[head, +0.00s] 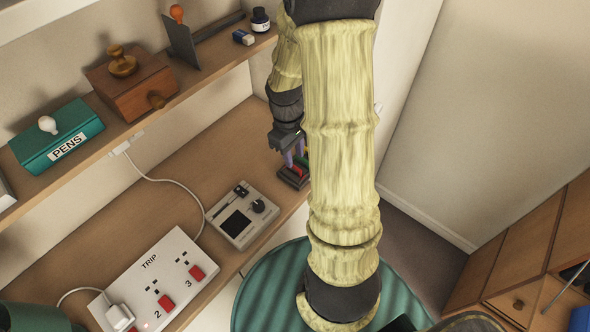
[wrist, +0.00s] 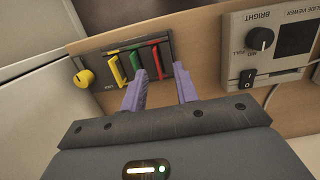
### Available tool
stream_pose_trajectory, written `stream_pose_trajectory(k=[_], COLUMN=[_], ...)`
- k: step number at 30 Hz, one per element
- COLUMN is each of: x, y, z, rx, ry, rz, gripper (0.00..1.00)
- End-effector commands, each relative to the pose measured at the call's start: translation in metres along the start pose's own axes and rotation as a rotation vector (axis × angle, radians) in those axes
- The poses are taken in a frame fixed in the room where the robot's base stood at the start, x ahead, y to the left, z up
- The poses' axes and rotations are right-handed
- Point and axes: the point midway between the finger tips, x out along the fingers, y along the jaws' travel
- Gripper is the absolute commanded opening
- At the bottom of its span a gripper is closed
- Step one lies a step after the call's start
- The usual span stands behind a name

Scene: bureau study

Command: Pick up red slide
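The red slide (wrist: 156,60) is a thin upright piece at the end of a row in a small dark holder (wrist: 108,50). A green slide (wrist: 137,65) and a yellow slide (wrist: 116,70) stand beside it. My gripper (wrist: 160,70) has two purple fingers spread apart with nothing held. In the wrist view the red slide appears between the fingertips, nearer the left one; I cannot tell whether they touch it. In the head view my gripper (head: 295,157) is just above the holder (head: 293,179), and my arm hides part of that area.
A slide viewer (wrist: 270,50) with a knob and switch lies right of the holder in the wrist view. In the head view, the viewer (head: 242,215) and a trip socket strip (head: 150,280) lie on the desk. A shelf (head: 130,125) runs above with a box and pens case.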

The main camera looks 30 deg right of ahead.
Motion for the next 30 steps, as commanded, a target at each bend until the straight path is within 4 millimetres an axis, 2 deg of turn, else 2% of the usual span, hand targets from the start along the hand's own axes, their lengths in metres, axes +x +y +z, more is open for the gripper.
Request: stream_pose_trajectory(k=[5, 15, 30], x=[0.009, 0.048, 0.052], y=[0.002, 0.005, 0.006], z=[-0.003, -0.010, -0.010], rx=[-0.002, -0.001, 0.000], ry=[-0.002, -0.002, 0.000], rz=[-0.001, -0.001, 0.000], gripper=[0.30, 0.30, 0.30])
